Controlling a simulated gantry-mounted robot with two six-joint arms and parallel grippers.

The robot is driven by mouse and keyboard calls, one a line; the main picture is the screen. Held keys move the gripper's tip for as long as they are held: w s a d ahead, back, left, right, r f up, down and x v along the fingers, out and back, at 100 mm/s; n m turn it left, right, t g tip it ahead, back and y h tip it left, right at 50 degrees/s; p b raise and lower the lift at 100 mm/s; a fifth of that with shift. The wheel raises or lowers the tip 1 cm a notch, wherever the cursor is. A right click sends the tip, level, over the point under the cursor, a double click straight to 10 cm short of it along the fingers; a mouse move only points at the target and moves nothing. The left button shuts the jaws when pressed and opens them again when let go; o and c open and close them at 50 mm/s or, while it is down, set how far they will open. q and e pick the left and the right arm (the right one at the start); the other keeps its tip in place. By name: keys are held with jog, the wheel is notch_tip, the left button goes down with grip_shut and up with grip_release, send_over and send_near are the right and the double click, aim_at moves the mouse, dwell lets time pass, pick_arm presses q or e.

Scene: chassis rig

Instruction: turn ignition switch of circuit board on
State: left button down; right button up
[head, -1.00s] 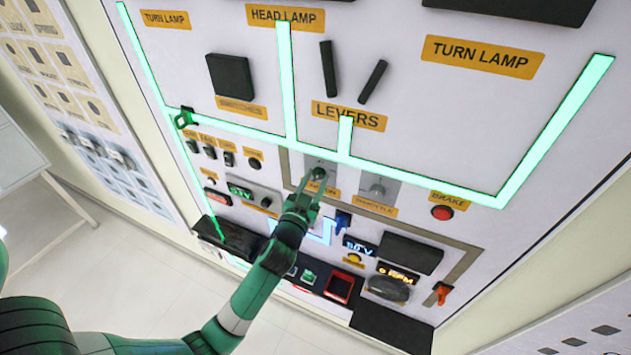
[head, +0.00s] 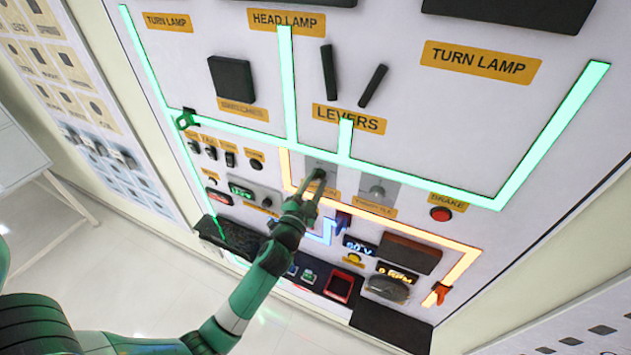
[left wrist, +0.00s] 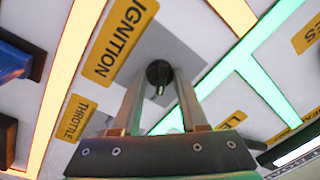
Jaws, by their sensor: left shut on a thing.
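The ignition switch (head: 319,173) is a small dark knob on a grey plate in the middle of the upright circuit board (head: 430,120). My left gripper (head: 315,182) reaches it from below and is shut on it. In the left wrist view the dark round knob (left wrist: 159,72) sits between the tips of my left gripper (left wrist: 156,88), beside the yellow IGNITION label (left wrist: 119,40). The orange strip (head: 390,221) around the lower panel is lit, and it also glows in the left wrist view (left wrist: 66,80). My right gripper does not show.
The throttle knob (head: 377,191) is close to the right of the ignition switch. A blue switch (head: 343,221), a red brake button (head: 441,214) and an orange handle (head: 440,291) are on the same board. Green lit strips (head: 290,85) run above. The floor at lower left is clear.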

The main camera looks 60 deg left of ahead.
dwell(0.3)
pick_arm(q)
jog(key=shift+c, duration=2.2)
grip_release()
jog(key=b+v, duration=0.3)
jog(key=v, duration=0.8)
jog(key=shift+s+d, duration=0.2)
jog(key=shift+d, duration=0.05)
